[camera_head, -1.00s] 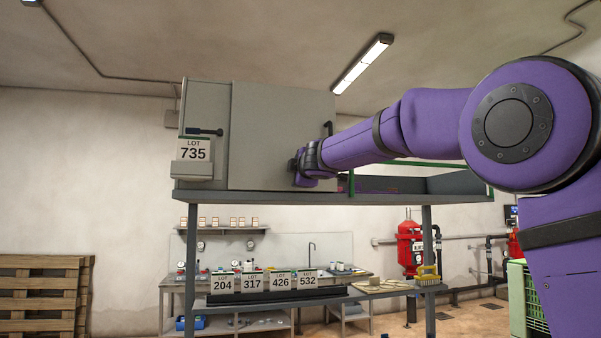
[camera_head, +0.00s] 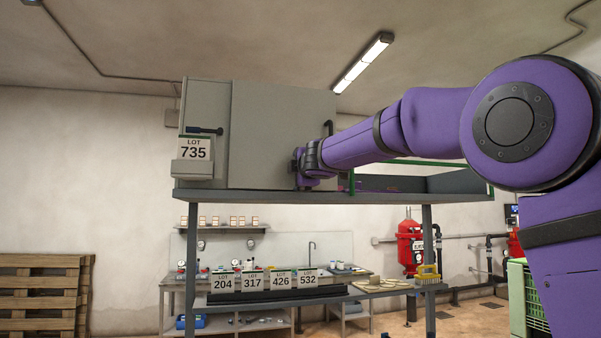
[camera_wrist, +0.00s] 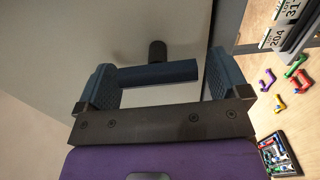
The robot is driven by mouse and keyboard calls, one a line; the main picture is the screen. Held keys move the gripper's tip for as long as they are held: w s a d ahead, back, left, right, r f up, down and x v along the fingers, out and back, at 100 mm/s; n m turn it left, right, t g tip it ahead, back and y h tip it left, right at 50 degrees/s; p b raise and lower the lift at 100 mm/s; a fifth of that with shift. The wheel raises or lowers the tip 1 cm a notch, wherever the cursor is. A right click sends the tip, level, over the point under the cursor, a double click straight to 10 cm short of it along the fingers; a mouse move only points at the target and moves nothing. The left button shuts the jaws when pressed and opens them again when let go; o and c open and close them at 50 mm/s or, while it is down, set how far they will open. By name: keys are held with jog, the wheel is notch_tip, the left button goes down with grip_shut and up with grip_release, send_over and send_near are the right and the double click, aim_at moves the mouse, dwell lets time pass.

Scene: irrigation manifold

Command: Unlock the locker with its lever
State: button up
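The locker (camera_head: 265,120) is a grey box on a raised shelf, and its door looks closed. A dark lever (camera_head: 205,131) lies horizontal on the locker's left front panel, above a LOT 735 tag. A dark upright handle (camera_head: 328,128) is at the door's right edge. My gripper (camera_head: 297,165) is by the door's lower right. In the wrist view my gripper (camera_wrist: 160,85) is open, with a dark blue bar (camera_wrist: 158,73) on a short black post between its fingers, apart from both. I cannot tell which locker fitting this bar is.
The shelf's front edge (camera_head: 330,198) runs just below my gripper. Several LOT tags stand on a lower rack (camera_head: 275,299). A red tank (camera_head: 409,245) stands at the back right and wooden pallets (camera_head: 40,295) at the left.

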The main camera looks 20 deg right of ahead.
jog(key=shift+s, duration=0.1)
jog(key=s, duration=1)
jog(key=shift+s, duration=0.35)
jog(key=s+d+f+m+g+h, duration=0.2)
jog(key=s+d+f+m+g, duration=0.1)
jog(key=s+d+f+m, duration=0.5)
jog(key=s+d+f+m+g+h, duration=0.2)
jog(key=s+d+f+m+g, duration=0.15)
jog(key=s+f, duration=0.45)
jog(key=s+a+f+m+g+y, duration=0.2)
jog(key=s+f+m+g, duration=0.1)
jog(key=s+f, duration=0.6)
jog(key=s+a+f+m+g+y, duration=0.2)
jog(key=s+f, duration=0.6)
jog(key=s, duration=0.4)
jog(key=shift+s+f+m+g, duration=0.4)
jog(key=shift+m+g, duration=0.25)
jog(key=shift+m, duration=0.2)
jog(key=shift+d, duration=0.1)
jog(key=shift+c, duration=0.4)
